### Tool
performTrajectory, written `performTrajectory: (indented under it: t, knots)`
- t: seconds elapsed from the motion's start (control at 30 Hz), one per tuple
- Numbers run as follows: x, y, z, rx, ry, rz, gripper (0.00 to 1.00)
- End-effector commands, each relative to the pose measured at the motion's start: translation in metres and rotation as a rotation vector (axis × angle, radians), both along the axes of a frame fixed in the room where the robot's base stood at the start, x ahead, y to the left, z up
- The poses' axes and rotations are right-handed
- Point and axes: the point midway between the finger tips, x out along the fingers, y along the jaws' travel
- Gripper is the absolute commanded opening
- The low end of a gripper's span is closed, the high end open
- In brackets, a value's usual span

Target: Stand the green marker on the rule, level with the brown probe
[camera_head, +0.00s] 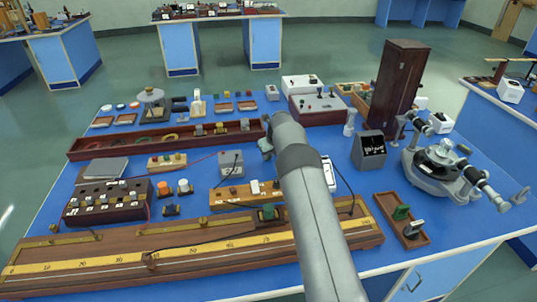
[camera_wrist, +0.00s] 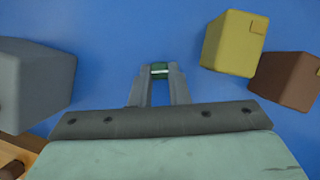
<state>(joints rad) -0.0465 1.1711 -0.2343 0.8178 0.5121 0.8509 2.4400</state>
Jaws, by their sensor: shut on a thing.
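My gripper (camera_wrist: 160,74) is shut on a small green piece (camera_wrist: 160,67), which I take to be the green marker. Only a little of the piece shows between the fingertips, with blue bench top around it. In the head view my arm covers the fingers and the held piece. The rule (camera_head: 195,249) is a long yellow scale on a wooden board at the front of the bench. A small brown piece, apparently the brown probe (camera_head: 149,260), is at the rule's front edge, left of its middle, with a dark lead running from it.
In the wrist view, a grey block (camera_wrist: 38,82) stands left of my gripper, and a yellow block (camera_wrist: 232,43) and brown block (camera_wrist: 284,78) stand right. A long wooden tray (camera_head: 100,149), a tall wooden box (camera_head: 398,85) and a spectrometer (camera_head: 440,165) crowd the bench.

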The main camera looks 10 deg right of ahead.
Motion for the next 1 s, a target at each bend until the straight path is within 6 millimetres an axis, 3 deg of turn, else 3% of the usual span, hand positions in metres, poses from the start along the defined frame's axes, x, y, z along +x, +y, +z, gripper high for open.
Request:
performTrajectory:
  t: [0.03,0.1,0.47,1.0]
  knots:
    - [0.000,0.000,-0.001,0.000,0.000,0.000,0.23]
    - [0.000,0.000,-0.001,0.000,0.000,0.000,0.37]
    - [-0.001,-0.001,0.006,0.000,0.000,0.000,0.37]
    - [-0.036,-0.017,0.098,-0.001,-0.001,0.001,0.37]
